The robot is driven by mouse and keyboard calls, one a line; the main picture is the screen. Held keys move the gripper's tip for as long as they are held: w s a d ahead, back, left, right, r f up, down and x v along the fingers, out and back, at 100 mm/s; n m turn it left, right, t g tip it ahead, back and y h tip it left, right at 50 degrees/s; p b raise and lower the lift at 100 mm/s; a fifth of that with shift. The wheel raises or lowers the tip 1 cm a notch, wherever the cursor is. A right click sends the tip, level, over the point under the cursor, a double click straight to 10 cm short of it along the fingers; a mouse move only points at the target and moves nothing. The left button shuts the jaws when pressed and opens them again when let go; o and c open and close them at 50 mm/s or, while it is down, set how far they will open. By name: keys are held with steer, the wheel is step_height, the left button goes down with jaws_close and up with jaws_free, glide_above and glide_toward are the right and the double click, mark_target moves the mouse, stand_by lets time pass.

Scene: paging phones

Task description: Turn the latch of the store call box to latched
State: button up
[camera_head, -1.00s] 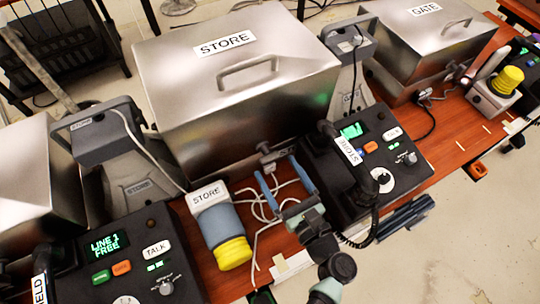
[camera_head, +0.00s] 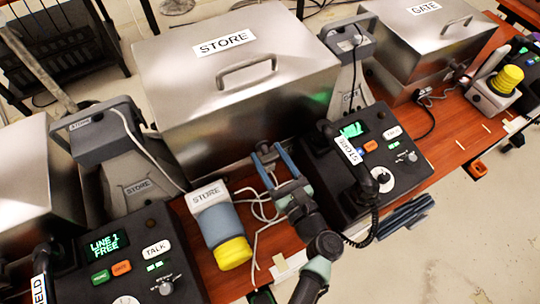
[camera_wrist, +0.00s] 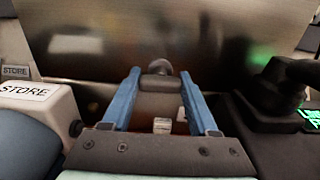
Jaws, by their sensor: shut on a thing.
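The store call box is a large steel box (camera_head: 170,100) with a white STORE label and a lid handle, at the centre of the head view. Its front face fills the top of the wrist view (camera_wrist: 225,45). A small dark grey latch (camera_wrist: 160,83) with a rounded knob sits low on that front. My gripper (camera_head: 268,149) has its two blue fingers on either side of the latch and is shut on it. In the wrist view my gripper (camera_wrist: 160,78) spans the latch's width. In the head view the fingers largely hide the latch, so its exact angle is unclear.
A black store phone console (camera_head: 330,205) with its handset stands close to the right. Loose white cable (camera_head: 258,212) lies beneath my gripper on the wooden table.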

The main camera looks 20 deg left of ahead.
steer(key=c, duration=0.3)
steer(key=shift+c, duration=0.2)
steer(key=n+b, duration=0.2)
steer(key=n, duration=0.1)
steer(key=shift+f+n, duration=0.15)
steer(key=shift+n, duration=0.25)
steer(key=n+b, duration=0.3)
steer(key=n, duration=0.1)
steer(key=n+b, duration=0.5)
steer(key=shift+f+n, duration=0.1)
steer(key=shift+n, duration=0.3)
steer(key=shift+n+b, duration=1.6)
steer(key=shift+n, duration=0.5)
steer(key=shift+r, duration=0.2)
steer(key=o, duration=1.4)
